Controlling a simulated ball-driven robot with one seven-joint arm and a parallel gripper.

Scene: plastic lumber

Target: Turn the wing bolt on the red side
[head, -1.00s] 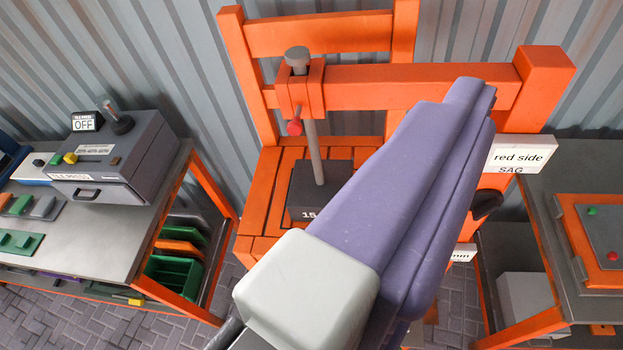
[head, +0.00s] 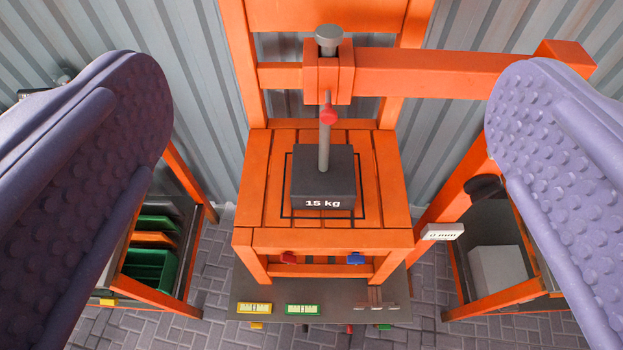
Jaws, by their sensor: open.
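A small red wing bolt (head: 289,258) sits under the front edge of the orange slatted stand (head: 328,240), on the left. A matching blue one (head: 355,258) sits on the right. Another red knob (head: 328,115) is on the orange clamp block above. My gripper (head: 325,75) is open and empty, its purple studded fingers wide apart at the left and right of the head view. The stand shows between them, and neither finger visibly touches a bolt. The wing shapes are too small to make out well.
A dark 15 kg weight (head: 322,175) with a grey rod (head: 324,135) rests on the slats. An orange beam (head: 430,72) crosses at upper right. A dark lower shelf (head: 345,308) holds two levels. Side benches are partly hidden behind my fingers.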

